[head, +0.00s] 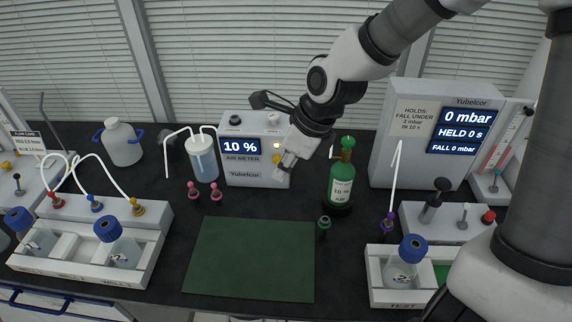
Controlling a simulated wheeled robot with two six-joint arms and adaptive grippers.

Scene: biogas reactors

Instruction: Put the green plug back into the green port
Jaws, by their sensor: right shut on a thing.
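My right gripper (284,163) is in front of the right side of the air meter (242,173), pointing down. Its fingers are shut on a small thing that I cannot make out. A dark, green-ringed fitting (323,229) stands upright on the bench, at the right edge of the green mat. I cannot tell whether it is the green plug or the green port. My left gripper is not in view.
Two pink fittings (215,192) and a tubed bottle (202,163) stand left of the meter. The green mat (250,260) is bare. A rack with a blue-capped bottle (402,269) and a purple fitting (388,224) are at right. The pressure box (400,155) stands behind.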

